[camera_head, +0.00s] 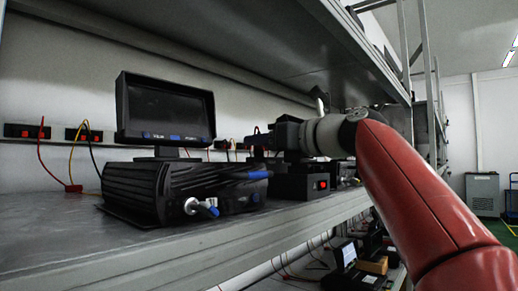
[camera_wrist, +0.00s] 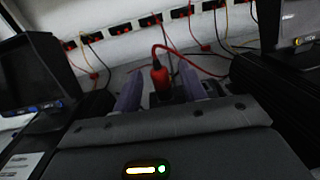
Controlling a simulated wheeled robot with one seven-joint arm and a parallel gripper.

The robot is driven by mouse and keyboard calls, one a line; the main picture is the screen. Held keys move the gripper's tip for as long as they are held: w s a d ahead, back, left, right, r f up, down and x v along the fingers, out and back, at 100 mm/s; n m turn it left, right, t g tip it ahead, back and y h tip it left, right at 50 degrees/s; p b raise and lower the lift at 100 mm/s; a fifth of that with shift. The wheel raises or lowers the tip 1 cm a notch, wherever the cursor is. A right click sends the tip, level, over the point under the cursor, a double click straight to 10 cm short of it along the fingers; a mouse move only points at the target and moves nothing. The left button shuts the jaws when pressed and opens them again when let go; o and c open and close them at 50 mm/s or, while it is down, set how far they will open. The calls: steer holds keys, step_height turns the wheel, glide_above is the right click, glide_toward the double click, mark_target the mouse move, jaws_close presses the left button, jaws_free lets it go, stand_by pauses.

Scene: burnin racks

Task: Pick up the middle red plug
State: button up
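A red plug (camera_wrist: 160,78) with a red cable rising from its top shows in the centre of the wrist view. It stands between the two pale purple fingers of my gripper (camera_wrist: 160,84), which are spread apart. Dark gaps show on both sides of the plug, so the fingers do not appear to touch it. The plug's lower end is hidden or too dark to make out. In the head view my gripper (camera_head: 257,143) reaches left over the shelf, right of the monitor, and the plug cannot be made out clearly there.
A monitor (camera_head: 166,108) and a black finned box (camera_head: 160,190) stand left of my gripper. Another black box (camera_head: 300,184) with a red switch sits below my arm. Wall sockets (camera_head: 84,134) with loose cables line the back. The upper shelf (camera_head: 270,50) hangs overhead.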

steer(key=c, duration=0.8)
steer(key=shift+r, duration=0.1)
jaws_close()
